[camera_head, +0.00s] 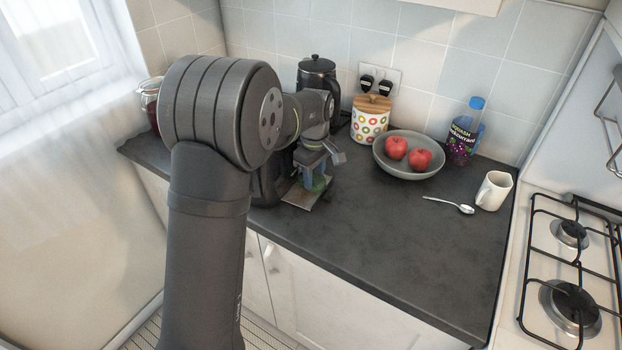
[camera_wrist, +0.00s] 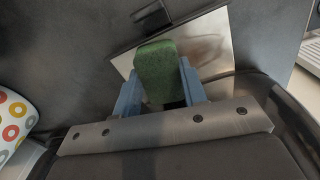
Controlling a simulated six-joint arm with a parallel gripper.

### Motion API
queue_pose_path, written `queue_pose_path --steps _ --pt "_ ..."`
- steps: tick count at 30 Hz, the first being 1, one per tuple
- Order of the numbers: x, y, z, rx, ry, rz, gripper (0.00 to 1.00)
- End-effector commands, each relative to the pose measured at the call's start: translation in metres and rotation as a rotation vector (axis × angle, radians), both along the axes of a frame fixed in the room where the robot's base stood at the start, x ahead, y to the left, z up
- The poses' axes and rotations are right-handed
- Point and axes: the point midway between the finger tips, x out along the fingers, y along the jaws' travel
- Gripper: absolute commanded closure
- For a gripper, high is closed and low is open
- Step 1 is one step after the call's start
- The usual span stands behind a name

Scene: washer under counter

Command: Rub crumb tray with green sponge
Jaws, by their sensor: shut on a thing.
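My gripper (camera_wrist: 160,92) is shut on the green sponge (camera_wrist: 155,65), which sits between its blue fingers in the wrist view. The crumb tray (camera_wrist: 208,40) is a flat metal sheet with brownish marks, lying beneath the sponge. A dark handle-like piece (camera_wrist: 152,16) shows at its edge. In the head view, my gripper (camera_head: 314,180) points down over the crumb tray (camera_head: 300,196) near the counter's front edge. The sponge is mostly hidden there by the fingers. Whether the sponge touches the tray I cannot tell.
A patterned jar (camera_head: 370,120), a kettle (camera_head: 317,75) and a bowl (camera_head: 410,165) with two apples stand behind. A bottle (camera_head: 463,135), a spoon (camera_head: 463,208) and a mug (camera_head: 494,190) are to the right, before the hob (camera_head: 570,265). The front counter (camera_head: 400,250) is clear.

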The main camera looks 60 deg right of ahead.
Motion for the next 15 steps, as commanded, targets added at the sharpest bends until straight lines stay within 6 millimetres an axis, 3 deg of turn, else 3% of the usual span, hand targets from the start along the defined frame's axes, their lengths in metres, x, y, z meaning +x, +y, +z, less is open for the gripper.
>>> queue_pose_path --steps 15 --pt "0.002 -0.035 0.000 -0.001 0.000 -0.002 0.80"
